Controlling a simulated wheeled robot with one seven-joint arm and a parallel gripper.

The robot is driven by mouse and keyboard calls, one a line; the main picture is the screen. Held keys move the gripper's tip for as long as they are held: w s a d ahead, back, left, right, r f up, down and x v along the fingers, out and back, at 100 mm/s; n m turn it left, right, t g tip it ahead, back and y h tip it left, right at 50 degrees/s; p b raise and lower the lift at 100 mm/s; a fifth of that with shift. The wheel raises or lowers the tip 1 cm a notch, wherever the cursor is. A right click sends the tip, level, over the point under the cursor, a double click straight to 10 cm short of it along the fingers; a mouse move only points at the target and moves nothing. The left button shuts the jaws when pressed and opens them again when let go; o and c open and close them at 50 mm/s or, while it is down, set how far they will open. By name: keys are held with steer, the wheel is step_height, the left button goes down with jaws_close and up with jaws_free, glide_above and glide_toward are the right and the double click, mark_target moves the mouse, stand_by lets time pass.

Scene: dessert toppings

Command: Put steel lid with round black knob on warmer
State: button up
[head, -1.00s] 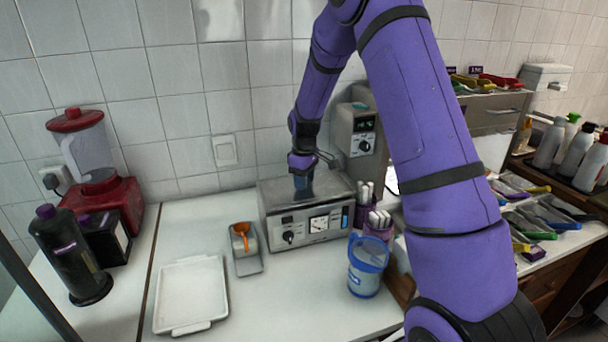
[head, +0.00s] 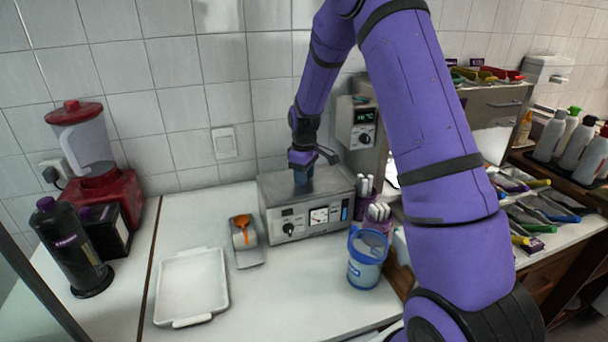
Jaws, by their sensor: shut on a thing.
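The warmer (head: 290,229) is a steel box with a dial and gauge on its front, standing against the tiled wall. Its top looks like a flat steel surface. My gripper (head: 302,181) is over the middle of that top, pointing down, with its fingers shut. The steel lid's round black knob is not visible; the fingers hide what they hold, most likely that knob. I cannot tell where the lid's edge ends and the warmer's top begins, or whether there is a gap between them.
A scoop holder with an orange scoop (head: 242,222) and a white tray (head: 192,287) stand left of the warmer. A control box (head: 358,122) rises behind.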

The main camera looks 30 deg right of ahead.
steer(key=o, duration=1.2)
steer(key=shift+r, duration=3.45)
